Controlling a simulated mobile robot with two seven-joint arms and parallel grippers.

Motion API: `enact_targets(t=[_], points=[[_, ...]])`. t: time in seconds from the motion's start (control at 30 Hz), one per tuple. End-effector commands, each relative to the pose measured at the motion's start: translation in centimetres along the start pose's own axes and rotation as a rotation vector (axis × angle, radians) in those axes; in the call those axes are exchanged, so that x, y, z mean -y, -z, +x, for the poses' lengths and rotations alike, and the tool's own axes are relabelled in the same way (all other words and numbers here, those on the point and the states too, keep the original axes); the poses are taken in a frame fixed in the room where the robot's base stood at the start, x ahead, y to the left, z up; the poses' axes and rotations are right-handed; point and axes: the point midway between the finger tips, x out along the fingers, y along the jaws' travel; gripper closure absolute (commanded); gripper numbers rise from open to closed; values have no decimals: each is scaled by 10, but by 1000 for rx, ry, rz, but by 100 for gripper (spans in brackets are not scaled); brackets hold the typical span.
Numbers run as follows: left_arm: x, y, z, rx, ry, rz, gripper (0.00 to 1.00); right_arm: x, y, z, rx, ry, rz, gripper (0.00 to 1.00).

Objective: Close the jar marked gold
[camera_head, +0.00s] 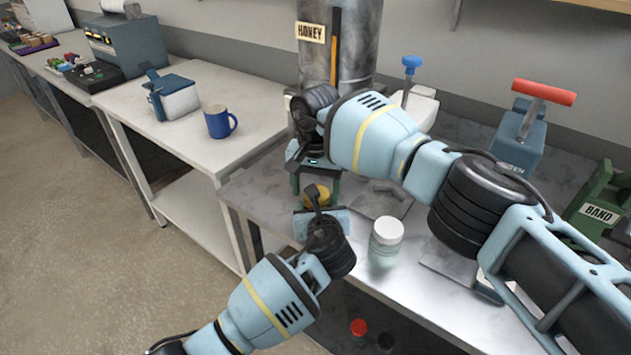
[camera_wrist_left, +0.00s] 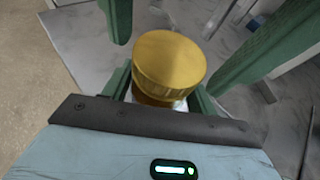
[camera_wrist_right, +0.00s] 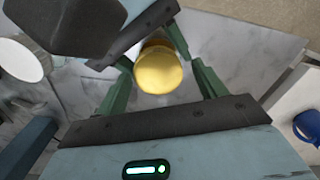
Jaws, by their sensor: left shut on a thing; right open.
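A jar with a gold lid (camera_head: 316,196) is between my two grippers, over the front edge area of the grey worktop. The gold lid also shows in the left wrist view (camera_wrist_left: 170,58) and the right wrist view (camera_wrist_right: 158,70). In the left wrist view a lower gold band shows under the lid. My left gripper (camera_head: 322,222) is shut on the jar, below the lid; the jar's body is mostly hidden. My right gripper (camera_head: 315,180) points down from above, open, its fingers on either side of the lid and apart from it.
A jar with a white lid (camera_head: 387,232) stands on the worktop (camera_head: 355,262) to the right. A honey tank (camera_head: 340,55) stands behind my right gripper. A blue mug (camera_head: 218,122) is on the white table at left. A red-handled press (camera_head: 522,130) and a green band machine (camera_head: 598,205) stand at right.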

Motion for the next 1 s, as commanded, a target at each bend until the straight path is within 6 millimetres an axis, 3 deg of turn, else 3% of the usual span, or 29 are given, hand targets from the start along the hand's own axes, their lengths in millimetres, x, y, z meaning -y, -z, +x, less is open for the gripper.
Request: enact_targets(t=[0.2,0.53,0.77,1.0], points=[[0,0,0,0,1,0,100,0,0,0,0,0,0,32],[1,0,0,1,2,0,100,0,0,0,0,1,0,75],[1,0,-1,1,3,0,100,1,0,0,0,2,116,75],[2,0,-1,1,5,1,100,1,0,0,0,3,494,75]])
